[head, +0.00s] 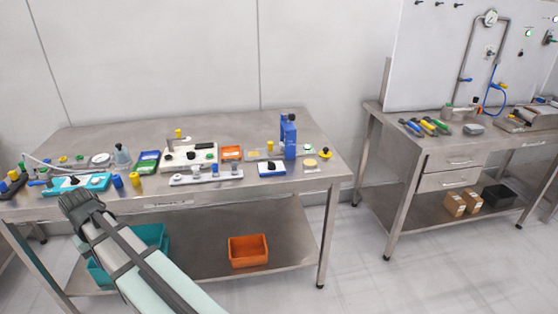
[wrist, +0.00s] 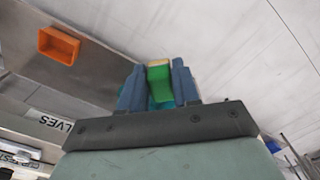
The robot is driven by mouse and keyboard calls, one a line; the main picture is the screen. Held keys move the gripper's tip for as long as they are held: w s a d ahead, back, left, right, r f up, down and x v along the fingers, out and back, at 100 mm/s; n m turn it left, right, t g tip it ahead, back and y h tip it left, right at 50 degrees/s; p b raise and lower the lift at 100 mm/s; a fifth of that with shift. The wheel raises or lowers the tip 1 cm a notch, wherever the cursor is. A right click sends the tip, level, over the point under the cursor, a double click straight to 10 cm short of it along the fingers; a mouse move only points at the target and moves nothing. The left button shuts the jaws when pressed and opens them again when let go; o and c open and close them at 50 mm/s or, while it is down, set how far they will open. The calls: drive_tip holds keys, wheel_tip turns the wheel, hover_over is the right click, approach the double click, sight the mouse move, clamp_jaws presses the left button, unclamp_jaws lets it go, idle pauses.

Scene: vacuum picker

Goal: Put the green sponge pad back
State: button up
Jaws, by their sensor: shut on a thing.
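In the wrist view, my gripper (wrist: 157,70) has its two blue-grey fingers closed on a green pad with a yellowish end, the green sponge pad (wrist: 162,80). The pad sits between the fingers, clear of any surface that I can make out. In the head view, the dark end of my arm (head: 82,208) is at the front left of the workbench (head: 225,195), near its front edge. The fingers and the pad are hidden there. I cannot tell which spot on the bench belongs to the pad.
The bench top carries several parts: a teal tray (head: 75,185), blue and yellow cylinders, a white fixture (head: 185,158) and a blue upright frame (head: 289,135). An orange bin (head: 248,251) and a teal bin (head: 150,238) stand on the lower shelf. A second bench (head: 460,150) stands right.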

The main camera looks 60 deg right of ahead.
drive_tip(key=s+d+m, duration=0.2)
drive_tip(key=d+m, duration=0.1)
drive_tip(key=d, duration=1.4)
wheel_tip(320, 180, up, 11)
drive_tip(key=m, duration=0.8)
hover_over(331, 166)
drive_tip(key=shift+a+f+n, duration=0.15)
drive_tip(key=shift+f+n, duration=0.4)
drive_tip(key=shift+f, duration=2)
drive_tip(key=shift+a+f+n, duration=0.1)
drive_tip(key=shift+f+n, duration=0.45)
drive_tip(key=shift+f, duration=1.95)
drive_tip(key=shift+f, duration=0.1)
